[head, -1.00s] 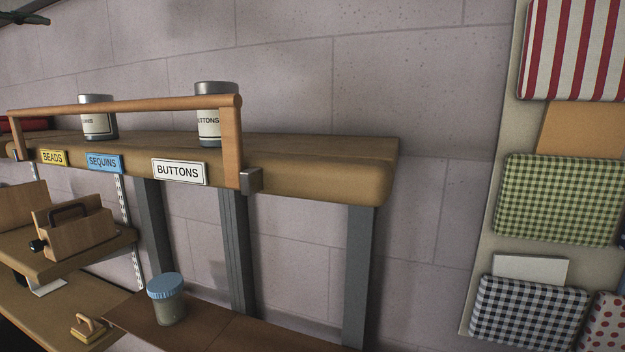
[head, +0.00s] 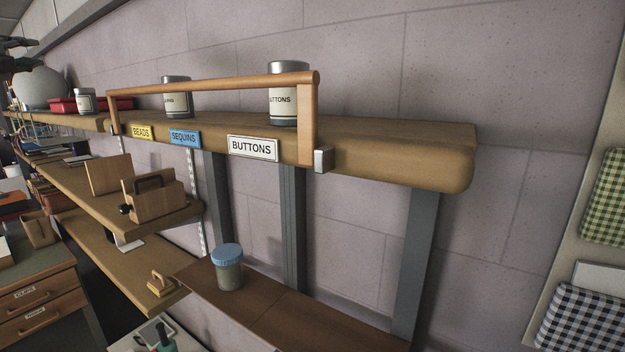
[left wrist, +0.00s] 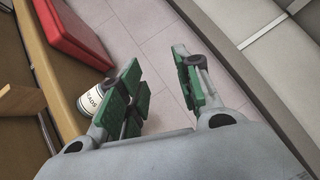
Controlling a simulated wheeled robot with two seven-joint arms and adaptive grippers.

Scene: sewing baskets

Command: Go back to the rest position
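My left gripper (left wrist: 160,85) fills the middle of the left wrist view. Its two green-padded fingers stand apart with nothing between them. In the head view what looks like this gripper (head: 30,54) is a dark shape at the top left edge, partly cut off, in front of a pale round object. A labelled jar (left wrist: 90,102) shows behind one finger in the wrist view, apart from the grip as far as I can see. My right gripper is in no view.
The upper shelf (head: 430,160) has a wooden rail (head: 215,84) and jars marked buttons (head: 288,95) and beyond. A red box (left wrist: 72,32) lies near the wrist. A blue-lidded jar (head: 228,270) stands on the lower brown shelf (head: 300,325).

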